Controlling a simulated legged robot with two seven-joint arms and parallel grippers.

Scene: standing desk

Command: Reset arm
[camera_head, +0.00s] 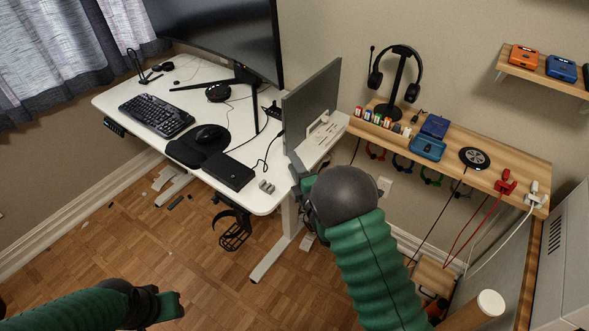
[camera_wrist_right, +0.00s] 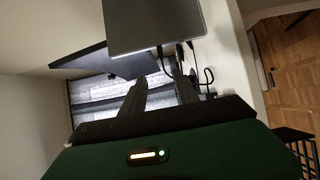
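My right arm, in a green sleeve, comes in from the bottom right. Its gripper (camera_head: 298,170) is by the right end of the white desk (camera_head: 262,202), below the small monitor, and is partly hidden by the wrist. In the right wrist view the two dark fingers (camera_wrist_right: 158,75) stand apart with nothing between them. My left arm lies low at the bottom left. Its gripper (camera_head: 170,304) shows over the wood floor, and its fingers are too unclear to judge.
The desk holds a keyboard (camera_head: 156,115), a mouse (camera_head: 207,134), a black box (camera_head: 228,171) and a large monitor (camera_head: 222,36). The small monitor (camera_head: 312,103) is close to my right gripper. A wooden shelf (camera_head: 512,167) with headphones (camera_head: 397,78) is at right. The floor (camera_head: 150,240) between the arms is mostly clear.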

